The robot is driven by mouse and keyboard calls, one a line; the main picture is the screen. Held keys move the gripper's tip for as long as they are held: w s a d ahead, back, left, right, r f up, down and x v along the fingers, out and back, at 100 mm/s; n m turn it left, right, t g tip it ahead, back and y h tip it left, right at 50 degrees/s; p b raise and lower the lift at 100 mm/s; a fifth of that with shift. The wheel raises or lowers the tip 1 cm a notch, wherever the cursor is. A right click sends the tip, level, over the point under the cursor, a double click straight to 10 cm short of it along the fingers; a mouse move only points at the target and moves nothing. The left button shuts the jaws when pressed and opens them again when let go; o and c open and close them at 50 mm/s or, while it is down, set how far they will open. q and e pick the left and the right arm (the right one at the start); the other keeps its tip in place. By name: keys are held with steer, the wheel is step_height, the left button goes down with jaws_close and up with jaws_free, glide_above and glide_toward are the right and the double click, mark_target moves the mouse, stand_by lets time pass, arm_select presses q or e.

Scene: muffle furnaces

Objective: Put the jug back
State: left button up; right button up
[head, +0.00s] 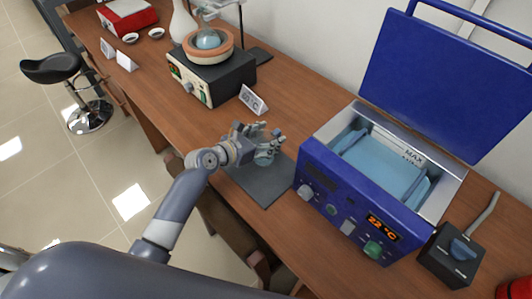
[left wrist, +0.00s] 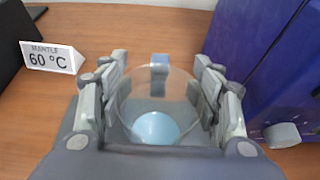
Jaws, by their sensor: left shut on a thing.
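The jug is a clear glass vessel (left wrist: 152,128) with light blue liquid at its bottom. My left gripper (head: 264,146) is shut on it, with fingers on both sides of the glass in the left wrist view (left wrist: 157,100). In the head view the jug (head: 264,159) is partly hidden by the fingers. It is over the far part of a dark grey mat (head: 267,190) on the bench. I cannot tell whether its base touches the mat. My right gripper is not in view.
A blue water bath (head: 345,205) with its lid raised stands right of the mat, showing 22 °C. A heating mantle (head: 215,80) with a flask and a 60 °C sign (head: 253,100) stand behind. A black box (head: 452,256) stands at the right. Bare wooden bench (head: 215,120) lies behind the gripper.

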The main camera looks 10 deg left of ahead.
arm_select(q)
steer(key=shift+f, duration=0.95)
step_height(320, 180, down, 3)
steer(key=shift+f+b, duration=0.1)
steer(key=shift+b, duration=0.6)
steer(key=shift+f, duration=0.3)
steer(key=o, duration=1.8)
steer(key=shift+o, duration=0.2)
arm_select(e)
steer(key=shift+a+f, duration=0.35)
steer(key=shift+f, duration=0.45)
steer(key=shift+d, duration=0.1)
arm_select(q)
steer(key=shift+r, duration=0.15)
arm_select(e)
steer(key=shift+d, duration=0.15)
